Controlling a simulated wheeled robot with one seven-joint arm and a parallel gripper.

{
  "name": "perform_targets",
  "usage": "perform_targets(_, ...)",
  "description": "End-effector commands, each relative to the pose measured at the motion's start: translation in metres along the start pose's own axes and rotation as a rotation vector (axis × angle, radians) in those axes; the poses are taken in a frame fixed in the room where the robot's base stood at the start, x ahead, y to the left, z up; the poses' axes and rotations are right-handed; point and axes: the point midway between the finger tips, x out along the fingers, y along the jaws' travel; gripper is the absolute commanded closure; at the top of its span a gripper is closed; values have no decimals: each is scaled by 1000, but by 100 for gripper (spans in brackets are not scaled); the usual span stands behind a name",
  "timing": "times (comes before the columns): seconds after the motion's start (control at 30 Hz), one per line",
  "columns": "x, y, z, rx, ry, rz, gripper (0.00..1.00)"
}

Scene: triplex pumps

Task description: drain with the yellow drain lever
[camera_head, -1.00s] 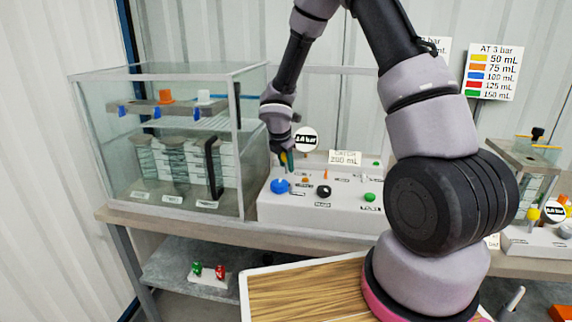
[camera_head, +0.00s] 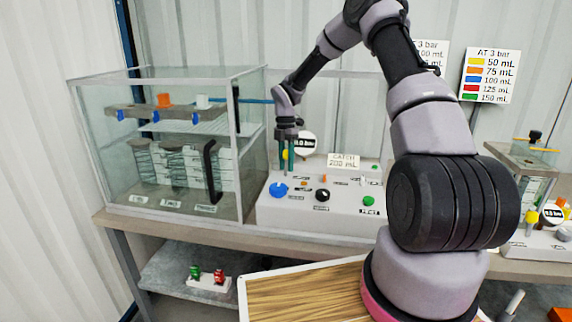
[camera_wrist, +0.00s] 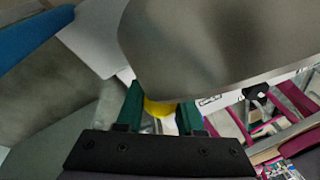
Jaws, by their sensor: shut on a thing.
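My gripper (camera_head: 289,168) points down over the white control panel (camera_head: 335,206) in the head view, just left of the round pressure sign. Its green fingers are shut on a yellow piece, which looks like the yellow drain lever (camera_head: 285,155). In the wrist view, the yellow lever (camera_wrist: 158,107) shows between the two green fingers (camera_wrist: 160,105). A large grey-brown body hides its upper part there. The lever's base and exact angle are hidden. The round sign (camera_head: 305,145) seems to read 0.0 bar.
The panel carries a blue knob (camera_head: 278,189), a black knob (camera_head: 322,195) and a green button (camera_head: 369,201). A "catch 200 mL" sign (camera_head: 344,161) stands behind. A glass cabinet (camera_head: 240,160) is close on the left. A colour chart (camera_head: 491,75) hangs at the right.

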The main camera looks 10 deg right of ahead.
Motion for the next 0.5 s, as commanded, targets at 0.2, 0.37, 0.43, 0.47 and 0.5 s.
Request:
perform_targets(0.2,0,2,3,-3,38,-25,100)
perform_targets(0.37,0,2,4,-4,45,-30,100)
perform_targets(0.43,0,2,4,-4,45,-31,100)
perform_targets(0.47,0,2,4,-4,45,-31,100)
perform_targets(0.5,0,2,4,-3,45,-30,100)
